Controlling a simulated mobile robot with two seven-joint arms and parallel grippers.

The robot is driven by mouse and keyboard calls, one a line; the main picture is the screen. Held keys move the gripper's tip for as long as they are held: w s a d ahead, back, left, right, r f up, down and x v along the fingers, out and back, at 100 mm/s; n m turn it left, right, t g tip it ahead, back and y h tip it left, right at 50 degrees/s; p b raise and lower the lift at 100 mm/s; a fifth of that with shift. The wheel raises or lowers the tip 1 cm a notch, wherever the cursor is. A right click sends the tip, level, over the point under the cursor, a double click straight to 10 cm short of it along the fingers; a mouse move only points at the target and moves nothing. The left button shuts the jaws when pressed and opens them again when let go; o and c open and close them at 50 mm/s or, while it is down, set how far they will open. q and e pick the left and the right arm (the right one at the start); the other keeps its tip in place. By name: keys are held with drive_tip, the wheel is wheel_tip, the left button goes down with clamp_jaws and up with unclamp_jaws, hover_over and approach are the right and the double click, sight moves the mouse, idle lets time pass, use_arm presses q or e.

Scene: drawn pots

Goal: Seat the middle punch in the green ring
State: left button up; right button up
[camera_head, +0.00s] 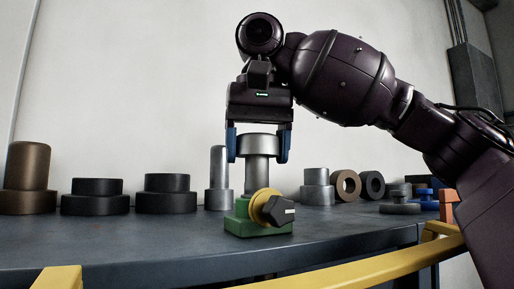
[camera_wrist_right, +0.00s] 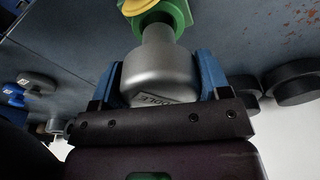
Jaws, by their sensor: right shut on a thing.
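The middle punch (camera_head: 259,160) is a silver stepped cylinder, wide at the top and narrower below. It looks upright, and its label, partly readable, shows in the right wrist view (camera_wrist_right: 158,75). My right gripper (camera_head: 258,152) is shut on its wide head with blue fingers on both sides. The green ring (camera_head: 246,226) stands on the table under the punch, with a yellow collar and a black knob on its front. It also shows in the right wrist view (camera_wrist_right: 176,14). The punch's lower end is hidden at the ring, so I cannot tell how deep it sits. My left gripper is out of view.
Left of the ring stand a silver stepped post (camera_head: 218,180), two black stepped discs (camera_head: 166,193) and a brown stepped cylinder (camera_head: 28,178). To the right are a silver stepped piece (camera_head: 317,187), a brown ring (camera_head: 346,185) and a black ring (camera_head: 372,185). The table (camera_head: 130,238) is clear at front left.

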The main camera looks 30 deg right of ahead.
drive_tip(key=shift+r+p, duration=0.1)
drive_tip(key=shift+p, duration=0.2)
drive_tip(key=shift+f, duration=0.35)
idle(0.6)
drive_tip(key=shift+s+a+f+b, duration=0.1)
drive_tip(key=shift+s+f+b, duration=0.1)
drive_tip(key=shift+f+b, duration=0.3)
idle(0.4)
drive_tip(key=shift+r+p, duration=0.3)
drive_tip(key=shift+p, duration=0.35)
drive_tip(key=shift+w+r+p, duration=0.1)
drive_tip(key=shift+w+p, duration=0.05)
drive_tip(key=shift+p, duration=0.7)
idle(1.3)
drive_tip(key=shift+s+a+f+b, duration=0.1)
drive_tip(key=shift+s+f+b, duration=0.2)
drive_tip(key=shift+f, duration=0.2)
idle(0.5)
drive_tip(key=shift+w+r, duration=0.1)
drive_tip(key=shift+r, duration=0.3)
idle(0.5)
